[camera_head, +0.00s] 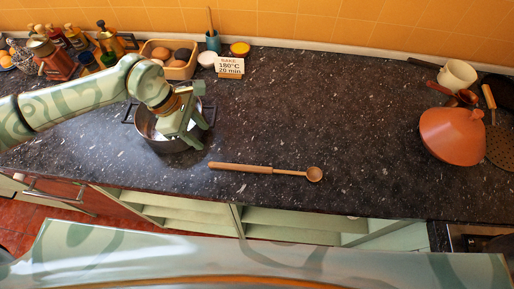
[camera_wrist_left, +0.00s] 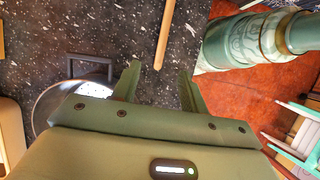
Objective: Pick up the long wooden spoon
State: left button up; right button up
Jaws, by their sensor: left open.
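The long wooden spoon (camera_head: 240,168) lies on the dark speckled counter near its front edge, handle to the left and round bowl to the right. My left gripper (camera_head: 203,130) is open and empty, above the metal pot and behind and left of the spoon's handle end. In the left wrist view the spoon's handle (camera_wrist_left: 167,35) runs down toward the gap between the two open fingers (camera_wrist_left: 158,78). The spoon's bowl is outside the wrist view. My right gripper is not in view.
A metal pot (camera_head: 150,128) stands partly hidden under my left gripper. Bottles, a basket of eggs (camera_head: 178,72) and a sign (camera_head: 230,66) line the back left. An orange cone-shaped lid (camera_head: 452,134) and white cup (camera_head: 457,75) are at right. The counter's middle (camera_head: 320,110) is clear.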

pick_arm(q)
send_near(233, 166)
jog(key=shift+s+a+f, duration=0.15)
jog(key=shift+s+a, duration=0.1)
jog(key=shift+s, duration=0.1)
jog(key=shift+w+d+f, duration=0.15)
jog(key=shift+f, duration=0.25)
jog(key=shift+w+d+f, duration=0.15)
jog(key=shift+f, duration=0.25)
jog(key=shift+x, duration=1)
jog(key=x, duration=0.4)
jog(key=shift+d, duration=0.4)
jog(key=shift+r, duration=0.1)
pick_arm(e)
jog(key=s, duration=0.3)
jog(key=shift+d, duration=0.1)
pick_arm(q)
jog(key=c, duration=0.4)
grip_shut()
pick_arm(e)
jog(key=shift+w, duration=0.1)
